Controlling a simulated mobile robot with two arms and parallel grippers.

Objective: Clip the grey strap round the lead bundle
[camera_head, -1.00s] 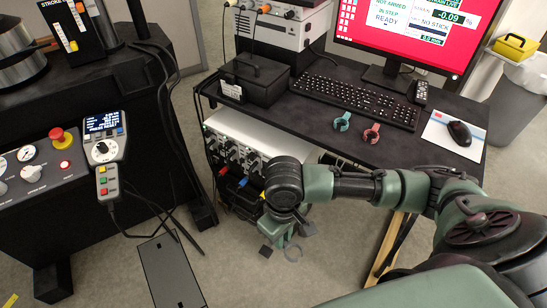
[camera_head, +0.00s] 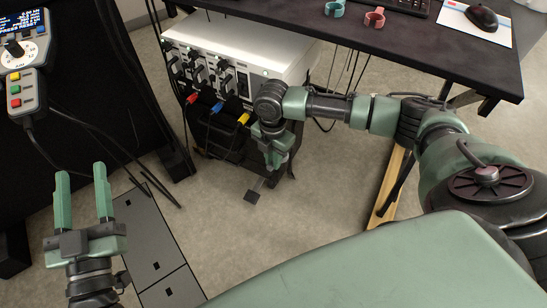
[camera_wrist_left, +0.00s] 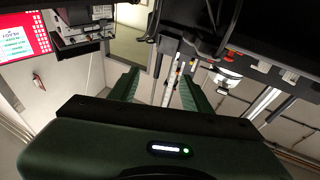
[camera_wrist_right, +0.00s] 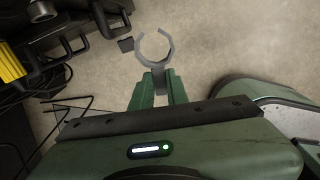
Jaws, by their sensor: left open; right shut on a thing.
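The grey strap, an open C-shaped ring (camera_wrist_right: 168,47), shows in the right wrist view with its stem between the fingertips of my right gripper (camera_wrist_right: 157,88). Its gap is open and nothing shows inside it. My left gripper (camera_head: 83,178) is open and empty, fingers pointing up the picture, at lower left.
A white-topped instrument unit (camera_head: 240,48) sits under the black desk (camera_head: 440,55). A teal clip (camera_head: 335,9) and a red clip (camera_head: 375,17) lie on the desk. Black cables lie near the grey floor plate (camera_head: 150,245). A pendant (camera_head: 25,80) hangs at left. Open floor lies between the arms.

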